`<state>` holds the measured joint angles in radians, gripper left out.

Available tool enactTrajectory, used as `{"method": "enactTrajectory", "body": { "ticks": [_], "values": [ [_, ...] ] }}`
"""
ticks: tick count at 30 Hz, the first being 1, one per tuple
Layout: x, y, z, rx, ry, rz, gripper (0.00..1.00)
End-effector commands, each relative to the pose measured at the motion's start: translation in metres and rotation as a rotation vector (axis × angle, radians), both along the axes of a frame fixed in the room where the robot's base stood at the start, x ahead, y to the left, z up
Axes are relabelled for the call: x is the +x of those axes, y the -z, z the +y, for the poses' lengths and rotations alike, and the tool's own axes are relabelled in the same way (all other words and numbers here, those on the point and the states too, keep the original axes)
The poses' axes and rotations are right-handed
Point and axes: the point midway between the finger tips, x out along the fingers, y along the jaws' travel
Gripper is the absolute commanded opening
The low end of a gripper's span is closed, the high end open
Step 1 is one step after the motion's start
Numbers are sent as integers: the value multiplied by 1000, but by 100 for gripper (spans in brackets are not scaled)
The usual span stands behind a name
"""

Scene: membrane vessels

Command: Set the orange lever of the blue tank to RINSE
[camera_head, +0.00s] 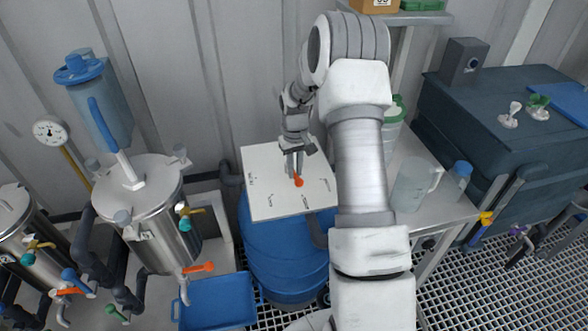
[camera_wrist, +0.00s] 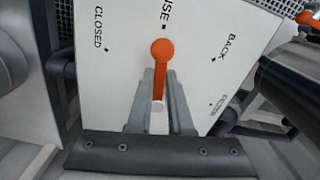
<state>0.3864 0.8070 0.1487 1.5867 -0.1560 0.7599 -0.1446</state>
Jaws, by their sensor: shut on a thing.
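The blue tank (camera_head: 285,262) stands in the middle of the head view under a white label plate (camera_head: 268,205). The orange lever (camera_head: 298,181) is on this plate. In the wrist view the orange lever (camera_wrist: 161,72) points up, its round knob near a mark under a label cut by the top edge; I read only "USE" or "NSE". "CLOSED" is to the left, "BACK" to the right, and a smaller label at lower right is too blurred to read. My gripper (camera_wrist: 158,98) is shut on the lever, one finger each side; it also shows in the head view (camera_head: 294,170).
A steel vessel (camera_head: 145,215) with another orange-handled valve (camera_head: 198,267) stands at left. A blue crate (camera_head: 215,303) is on the floor. A shelf with a clear jug (camera_head: 412,185) and a blue-lidded bottle (camera_head: 457,180) is right of my arm.

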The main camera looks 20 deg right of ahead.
Motion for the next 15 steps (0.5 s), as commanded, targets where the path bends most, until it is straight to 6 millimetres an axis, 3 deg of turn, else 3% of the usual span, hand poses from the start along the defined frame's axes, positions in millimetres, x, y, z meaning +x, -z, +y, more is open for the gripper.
{"method": "enactTrajectory", "body": {
  "ticks": [9, 10, 14, 15],
  "values": [
    [0, -1, -1, -1, 0, -1, 0],
    [0, -1, -1, -1, 0, -1, 24],
    [0, -1, 0, -1, 0, -1, 47],
    [0, -1, 0, -1, 0, -1, 49]
  ]
}}
